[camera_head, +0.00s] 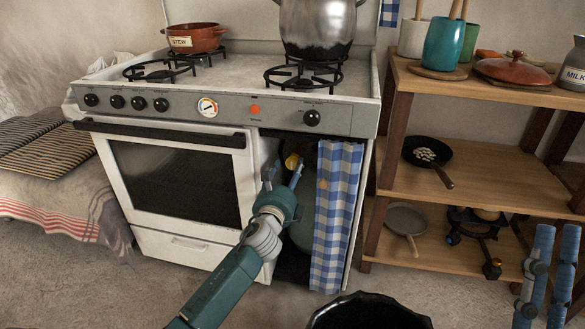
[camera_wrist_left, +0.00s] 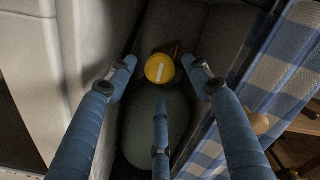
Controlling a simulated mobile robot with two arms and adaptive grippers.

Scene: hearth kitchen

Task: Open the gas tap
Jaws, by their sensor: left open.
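The gas tap is a round yellow knob (camera_wrist_left: 159,68) with a white bar mark, on top of a dull green gas cylinder (camera_wrist_left: 140,120). In the head view the yellow tap (camera_head: 291,161) shows inside the dark opening beside the oven. My left gripper (camera_head: 283,170) is at that opening, open and empty. In the left wrist view its blue fingers (camera_wrist_left: 165,70) stand apart, with the knob showing between the two upper ones; contact is not visible. My right gripper (camera_head: 556,230) is at the lower right, fingers apart, away from the tap.
A blue checked curtain (camera_head: 335,215) hangs just right of the opening. The white stove (camera_head: 188,250) borders it on the left, with a stew pot (camera_head: 195,38) and steel pot (camera_head: 318,25) on top. Wooden shelves (camera_head: 470,186) stand right. A black bin (camera_head: 368,312) is in front.

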